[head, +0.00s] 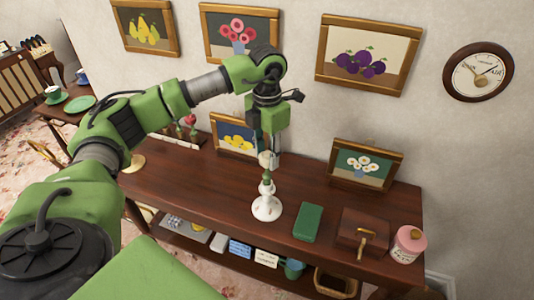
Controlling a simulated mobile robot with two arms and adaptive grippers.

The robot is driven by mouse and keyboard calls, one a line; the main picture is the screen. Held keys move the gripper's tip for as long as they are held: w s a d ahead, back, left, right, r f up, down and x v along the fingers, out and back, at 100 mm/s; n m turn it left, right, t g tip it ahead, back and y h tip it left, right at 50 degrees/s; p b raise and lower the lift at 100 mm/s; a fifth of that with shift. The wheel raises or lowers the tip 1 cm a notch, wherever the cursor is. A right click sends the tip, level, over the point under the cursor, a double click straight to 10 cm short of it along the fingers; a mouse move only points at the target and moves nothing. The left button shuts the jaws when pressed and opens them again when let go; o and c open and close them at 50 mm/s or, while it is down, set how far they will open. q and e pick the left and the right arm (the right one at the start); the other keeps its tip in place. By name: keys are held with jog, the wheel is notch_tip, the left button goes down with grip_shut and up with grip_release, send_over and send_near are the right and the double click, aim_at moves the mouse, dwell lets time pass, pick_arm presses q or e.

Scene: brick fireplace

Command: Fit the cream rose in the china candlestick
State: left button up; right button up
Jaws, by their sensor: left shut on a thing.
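The white china candlestick (266,208) stands upright on the dark wooden sideboard, near its middle in the head view. My left gripper (270,155) is directly above it, pointing down, and is shut on the cream rose (266,160). The pale bloom shows between the fingertips. A short green part shows below the bloom, in line with the candlestick's top. I cannot tell whether the stem is inside the candlestick or just over it. My right gripper is not in view.
A green block (308,222), a brown box with a brass handle (362,232) and a pink jar (408,244) stand right of the candlestick on the sideboard (225,181). A red rose (190,121) is at the left behind my arm. Framed pictures lean behind.

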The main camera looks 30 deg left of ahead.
pick_arm(q)
jog(key=shift+f+b, duration=0.45)
jog(key=shift+f, duration=0.25)
jog(key=o, duration=1)
notch_tip(320, 180, up, 12)
